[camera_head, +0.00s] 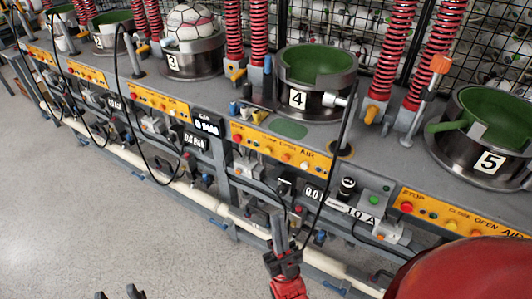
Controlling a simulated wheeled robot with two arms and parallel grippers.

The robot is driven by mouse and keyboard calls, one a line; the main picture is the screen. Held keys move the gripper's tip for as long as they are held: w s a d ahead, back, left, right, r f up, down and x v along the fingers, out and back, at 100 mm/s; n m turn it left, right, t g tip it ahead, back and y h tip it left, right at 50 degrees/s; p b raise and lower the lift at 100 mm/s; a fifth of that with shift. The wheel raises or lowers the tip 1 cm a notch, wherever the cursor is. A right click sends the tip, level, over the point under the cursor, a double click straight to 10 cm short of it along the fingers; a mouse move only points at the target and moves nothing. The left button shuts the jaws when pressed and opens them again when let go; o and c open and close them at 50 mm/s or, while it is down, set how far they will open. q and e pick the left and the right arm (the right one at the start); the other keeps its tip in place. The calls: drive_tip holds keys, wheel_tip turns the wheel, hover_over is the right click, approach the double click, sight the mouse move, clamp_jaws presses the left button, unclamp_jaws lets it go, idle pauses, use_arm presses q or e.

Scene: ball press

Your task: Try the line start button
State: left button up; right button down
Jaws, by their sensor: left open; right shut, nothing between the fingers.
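A grey box (372,191) with a green button (373,199) is mounted at the front of the bench between stations 4 and 5, beside a black knob (347,186). Yellow panels (275,147) along the bench edge carry more coloured buttons, with red ones at the STOP ends. I cannot read which button is the line start. My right gripper (280,226) is shut and empty, pointing up in front of the lower rail, below and left of the grey box. My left gripper (118,294) is open and empty at the bottom edge, over the floor; only its fingertips show.
Press station 3 (193,60) holds a white ball (194,22); stations 4 (316,93) and 5 (484,132) show empty green bowls. Black hoses (138,150) hang in loops before the bench. A pale pipe (180,188) runs low along it. The grey floor (90,220) is clear at left.

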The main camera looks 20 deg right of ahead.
sight(267, 151)
drive_tip(key=w+f+m+g+h+b, duration=0.1)
drive_tip(key=w+f+m+g+h, duration=0.1)
drive_tip(key=w, duration=0.5)
drive_tip(key=w+f+m+g+h+b, duration=0.2)
drive_tip(key=w+f+m+g, duration=0.3)
drive_tip(key=w+m+g, duration=0.1)
drive_tip(key=w+f+m+g+h+b, duration=0.2)
drive_tip(key=w+m, duration=0.4)
drive_tip(key=w, duration=0.3)
drive_tip(key=shift+w+f+m+g, duration=0.2)
drive_tip(key=shift+f+m+g, duration=0.1)
drive_tip(key=shift+f+g, duration=0.65)
drive_tip(key=shift+d+r, duration=0.15)
drive_tip(key=shift+d, duration=0.05)
drive_tip(key=w+d+b, duration=0.3)
drive_tip(key=w+d, duration=0.2)
drive_tip(key=d, duration=0.1)
drive_tip(key=shift+w+d, duration=0.2)
drive_tip(key=shift+d, duration=0.2)
drive_tip(key=shift+w+d+b, duration=0.25)
drive_tip(key=shift+d+b, duration=0.05)
drive_tip(key=shift+b, duration=0.05)
